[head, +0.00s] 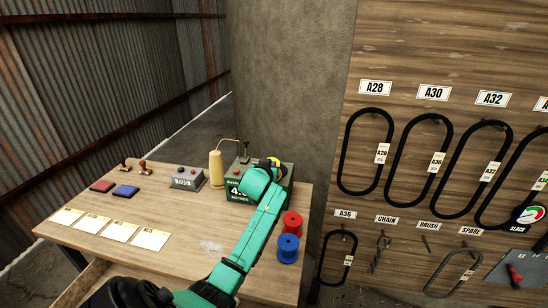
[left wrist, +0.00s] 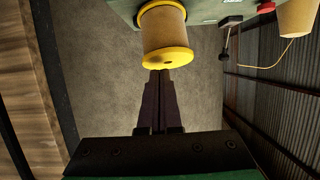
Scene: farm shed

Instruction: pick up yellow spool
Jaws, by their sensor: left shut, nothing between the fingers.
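The yellow spool (left wrist: 164,32) shows at the top middle of the left wrist view, with a bright yellow rim and a tan wound body. It is mounted on the green metre box (head: 284,184). In the head view only a bit of the yellow spool (head: 274,162) shows above my teal left arm. My left gripper (left wrist: 160,74) is shut and empty, its dark fingertips just below the spool's rim in the left wrist view. Whether they touch the rim I cannot tell. In the head view my wrist largely hides the fingers. My right gripper is not in view.
Red (head: 292,224) and blue (head: 288,247) spools stand at the table's right edge. A tan cone (head: 215,170), a grey button box (head: 187,179), stamps, ink pads and cards lie to the left. A wooden board (head: 440,60) with hanging belts rises at the right.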

